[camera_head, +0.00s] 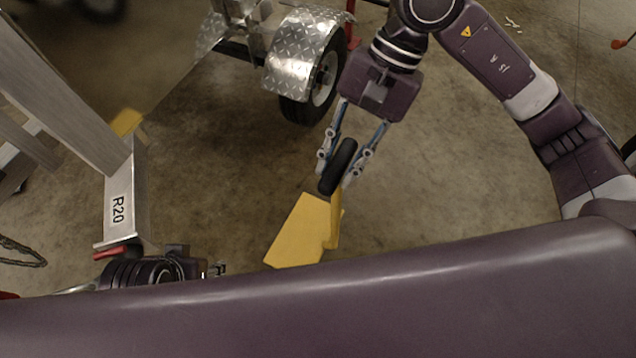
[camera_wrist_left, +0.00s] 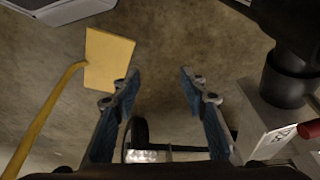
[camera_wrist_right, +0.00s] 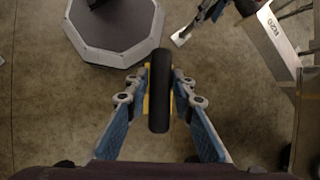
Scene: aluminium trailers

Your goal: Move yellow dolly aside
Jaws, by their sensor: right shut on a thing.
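The yellow dolly (camera_head: 305,230) is low over or on the concrete floor in the head view, with a black wheel (camera_head: 338,165) at its upper end. My right gripper (camera_head: 340,178) has its fingers on both sides of that wheel and is shut on it. In the right wrist view the wheel (camera_wrist_right: 159,90) stands between the fingers, hiding most of the yellow behind it. My left gripper (camera_wrist_left: 160,85) is open and empty. A yellow plate with a long bar (camera_wrist_left: 108,60) lies ahead of it; I cannot tell whether this is the same dolly.
A metal trailer beam marked R20 (camera_head: 125,195) stands at the left, close to my left arm. A trailer wheel under a silver tread-plate fender (camera_head: 300,55) is beyond my right gripper. Bare floor (camera_head: 215,165) lies between them.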

